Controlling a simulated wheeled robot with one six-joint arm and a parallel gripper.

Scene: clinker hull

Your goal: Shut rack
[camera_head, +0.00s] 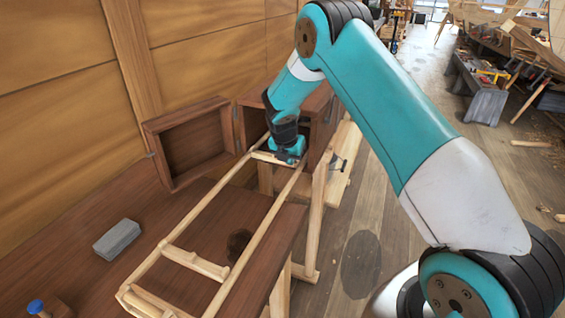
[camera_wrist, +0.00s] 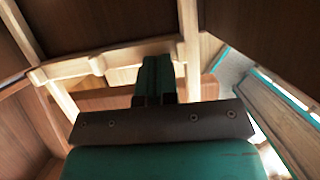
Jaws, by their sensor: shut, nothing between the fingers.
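The rack, a long light-wood frame of two rails (camera_head: 262,228) with crossbars, stretches from the lower left of the head view to the dark wooden box at the back. One crossbar (camera_head: 183,262) lies near its front end. My gripper (camera_head: 291,157) is down at the rack's far end, between the rails, by the box. It is shut and empty. In the wrist view my gripper (camera_wrist: 157,72) is in front of a notched light-wood bar (camera_wrist: 100,64); whether they touch I cannot tell. The arm hides part of the box's opening.
The dark box (camera_head: 318,112) has its door (camera_head: 190,142) swung open to the left. A grey block (camera_head: 117,239) and a blue-topped item (camera_head: 36,306) lie on the brown bench (camera_head: 75,262). The wooden wall closes the left; open floor (camera_head: 400,190) is right.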

